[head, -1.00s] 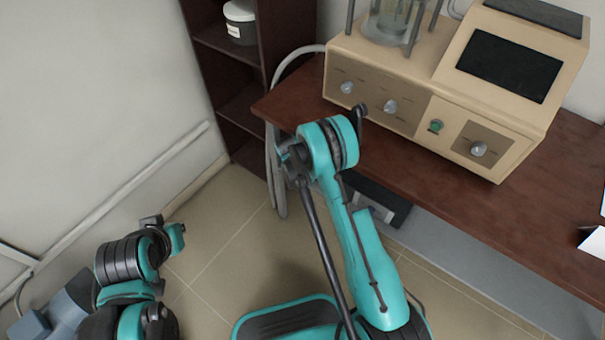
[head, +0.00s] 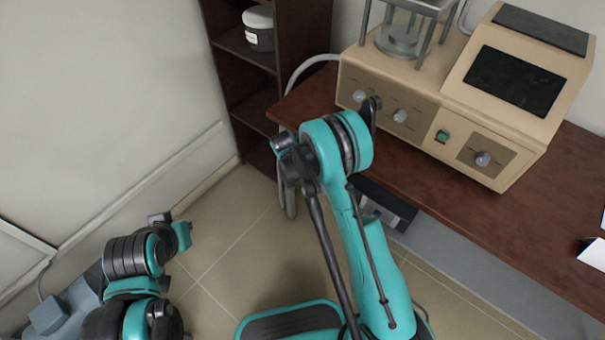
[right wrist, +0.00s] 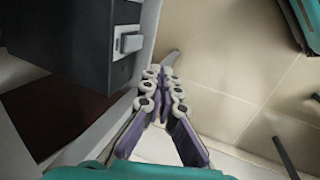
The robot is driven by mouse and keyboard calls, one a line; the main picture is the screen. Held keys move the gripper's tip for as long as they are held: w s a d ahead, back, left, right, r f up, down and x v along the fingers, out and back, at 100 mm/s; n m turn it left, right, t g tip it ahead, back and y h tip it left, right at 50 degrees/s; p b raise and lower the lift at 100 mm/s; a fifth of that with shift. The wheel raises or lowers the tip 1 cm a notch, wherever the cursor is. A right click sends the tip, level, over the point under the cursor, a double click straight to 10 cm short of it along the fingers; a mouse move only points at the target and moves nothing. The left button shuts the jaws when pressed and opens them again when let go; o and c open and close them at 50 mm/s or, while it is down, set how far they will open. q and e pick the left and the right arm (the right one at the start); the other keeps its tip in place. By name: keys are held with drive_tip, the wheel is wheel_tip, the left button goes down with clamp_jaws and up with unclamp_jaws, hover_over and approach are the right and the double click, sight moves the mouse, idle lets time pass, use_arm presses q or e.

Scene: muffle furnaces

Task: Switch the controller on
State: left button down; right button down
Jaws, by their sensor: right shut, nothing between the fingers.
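A dark box (right wrist: 70,40) with a pale rocker switch (right wrist: 128,42) on its side stands at the upper left in the right wrist view; I take it to be the controller. In the head view a dark box (head: 384,203) shows under the table, partly behind my right arm. My right gripper (right wrist: 160,73) is shut and empty, with its fingertips below and to the right of the switch, apparently apart from it. In the head view my right arm hides this gripper.
A beige apparatus (head: 470,85) with knobs, a green button (head: 442,136) and a dark screen stands on the brown table (head: 480,210). A dark shelf (head: 300,50) with a lidded jar (head: 258,28) is behind. Tiled floor (head: 235,255) is open between my arms.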

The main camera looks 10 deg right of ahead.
drive_tip(key=w+d+r+b+x, duration=0.1)
drive_tip(key=b+x, duration=0.3)
drive_tip(key=x, duration=0.8)
drive_tip(key=shift+w+d+f, duration=0.3)
drive_tip(key=shift+d+f, duration=0.05)
drive_tip(key=shift+d, duration=0.3)
drive_tip(key=shift+w+d+f+t+h, duration=0.15)
drive_tip(key=shift+w+d+t+h, duration=0.1)
drive_tip(key=shift+t+h, duration=0.2)
